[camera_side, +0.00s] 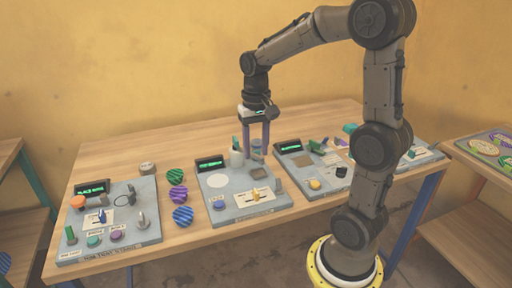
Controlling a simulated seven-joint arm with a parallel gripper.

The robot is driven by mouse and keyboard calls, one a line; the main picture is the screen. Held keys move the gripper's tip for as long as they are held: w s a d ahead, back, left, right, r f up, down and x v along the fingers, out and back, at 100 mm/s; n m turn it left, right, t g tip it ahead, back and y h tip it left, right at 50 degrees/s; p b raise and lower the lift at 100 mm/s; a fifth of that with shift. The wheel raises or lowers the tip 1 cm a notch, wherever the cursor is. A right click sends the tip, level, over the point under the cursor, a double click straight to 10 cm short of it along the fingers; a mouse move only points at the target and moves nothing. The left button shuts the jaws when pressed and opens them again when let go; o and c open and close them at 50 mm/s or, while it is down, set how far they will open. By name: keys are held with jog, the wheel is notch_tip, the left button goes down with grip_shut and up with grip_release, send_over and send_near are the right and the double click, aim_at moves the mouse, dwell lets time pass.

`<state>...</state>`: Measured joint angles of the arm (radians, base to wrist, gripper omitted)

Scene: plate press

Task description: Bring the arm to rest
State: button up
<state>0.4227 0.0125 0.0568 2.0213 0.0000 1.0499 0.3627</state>
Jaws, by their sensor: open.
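My gripper (257,152) points straight down above the back of the middle panel (213,181). Its two purple fingers are apart, with no object visible between them. The fingertips are close to a small pale cup (236,158) and a grey part at the back of that panel; I cannot tell whether they touch anything. My arm arches up from its yellow-ringed base at the front right and bends down to the gripper.
The wooden table (120,165) carries several panels with screens and knobs. A left panel (140,237) has an orange knob. Striped balls (182,215) lie between the left and middle panels. A right panel (300,180) stands beside the middle one. Side shelves flank the table.

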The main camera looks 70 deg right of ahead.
jog(key=s+a+r+n+t, duration=0.4)
jog(key=s+a+n, duration=0.5)
jog(key=s+a, duration=0.3)
jog(key=shift+a+r+t, duration=0.2)
jog(key=shift+a+t, duration=0.15)
jog(key=shift+t, duration=0.45)
